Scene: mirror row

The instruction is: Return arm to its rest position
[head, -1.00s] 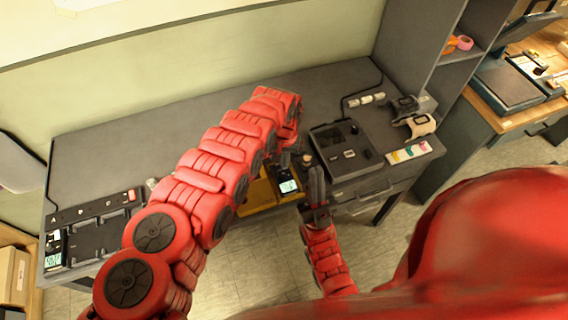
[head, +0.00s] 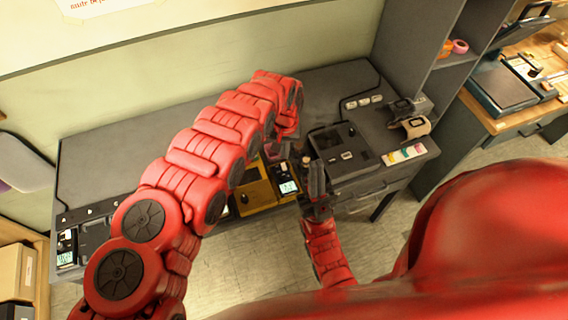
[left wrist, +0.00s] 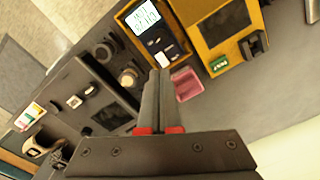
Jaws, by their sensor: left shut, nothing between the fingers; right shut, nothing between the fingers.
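My left arm, red and jointed, reaches over the desk (head: 130,140) from the left in the head view. Its gripper is mostly hidden there behind the arm's bent end. In the left wrist view my left gripper (left wrist: 160,76) has its two fingers together with nothing between them, over the desk beside a small pink block (left wrist: 187,84). My right gripper (head: 312,164) is shut and empty, pointing up just off the desk's front edge, between the yellow unit (head: 256,195) and the dark grey tray device (head: 345,150).
The yellow unit carries a lit display (head: 288,187), which also shows in the left wrist view (left wrist: 148,22). Watch-like items on stands (head: 414,126) and coloured labels (head: 405,153) lie at the right. A tall shelf (head: 425,50) bounds that side. The desk's back left is clear.

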